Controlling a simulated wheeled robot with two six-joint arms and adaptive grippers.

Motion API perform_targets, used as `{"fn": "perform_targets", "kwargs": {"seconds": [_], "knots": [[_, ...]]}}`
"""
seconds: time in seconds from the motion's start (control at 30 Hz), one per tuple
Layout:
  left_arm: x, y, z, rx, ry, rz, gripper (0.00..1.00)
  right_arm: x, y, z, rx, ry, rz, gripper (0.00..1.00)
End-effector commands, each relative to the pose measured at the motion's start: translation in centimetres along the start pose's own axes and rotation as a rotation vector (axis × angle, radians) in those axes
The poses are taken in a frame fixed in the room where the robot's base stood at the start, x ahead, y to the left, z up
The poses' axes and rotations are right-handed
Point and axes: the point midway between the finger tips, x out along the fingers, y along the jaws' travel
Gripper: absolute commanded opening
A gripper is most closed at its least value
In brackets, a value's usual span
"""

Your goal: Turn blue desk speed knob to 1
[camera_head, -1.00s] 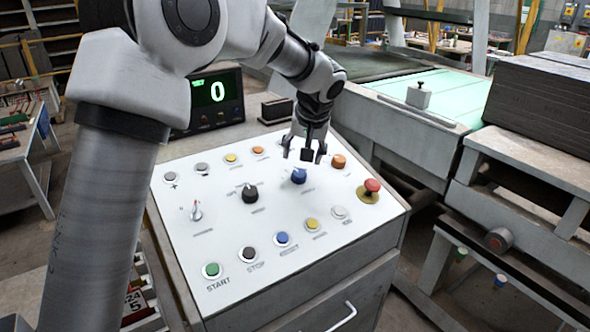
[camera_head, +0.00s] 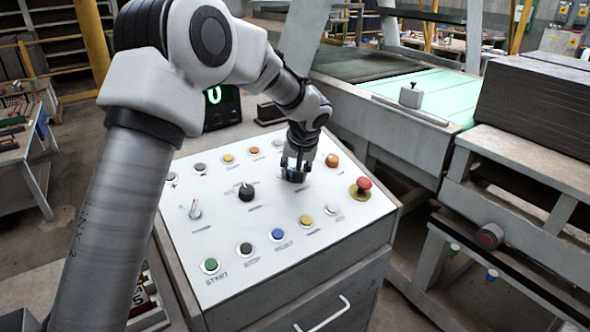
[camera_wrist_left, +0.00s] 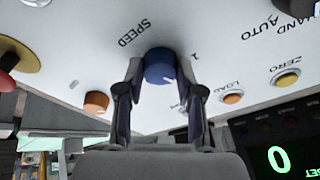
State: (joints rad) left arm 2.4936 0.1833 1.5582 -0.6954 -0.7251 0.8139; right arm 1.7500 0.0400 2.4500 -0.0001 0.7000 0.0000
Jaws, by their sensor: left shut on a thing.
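The blue speed knob (camera_wrist_left: 160,66) sits on the white sloped control desk (camera_head: 222,228), beside the printed word SPEED in the left wrist view. My left gripper (camera_head: 294,172) is down at the desk face with its fingers around the knob. In the left wrist view its two fingers (camera_wrist_left: 159,78) press on the knob from both sides. In the head view the knob is mostly hidden by the fingers. A display (camera_wrist_left: 280,150) glows a green 0; in the head view it is partly hidden by my arm. My right gripper is not in view.
A black knob (camera_head: 246,192) and a grey selector (camera_head: 195,210) stand left of my gripper. A red mushroom button (camera_head: 363,184) and an orange button (camera_head: 332,160) are close on its right. Several push buttons line the desk's front and back.

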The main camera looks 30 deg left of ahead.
Motion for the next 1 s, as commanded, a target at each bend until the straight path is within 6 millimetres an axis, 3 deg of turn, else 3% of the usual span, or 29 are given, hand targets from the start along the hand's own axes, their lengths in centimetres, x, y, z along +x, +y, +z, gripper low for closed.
{"fn": "perform_targets", "kwargs": {"seconds": [0.37, 0.7, 1.0], "knots": [[0.6, 0.1, 0.2, -0.074, -0.001, -0.014, 0.02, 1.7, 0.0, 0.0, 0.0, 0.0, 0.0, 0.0], [0.8, 0.2, 0.2, -0.311, 0.0, -0.056, 0.02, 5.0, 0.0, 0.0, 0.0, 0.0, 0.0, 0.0], [0.6, 0.1, 0.2, -0.537, -0.002, -0.098, 0.02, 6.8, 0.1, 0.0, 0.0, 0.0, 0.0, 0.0]]}}
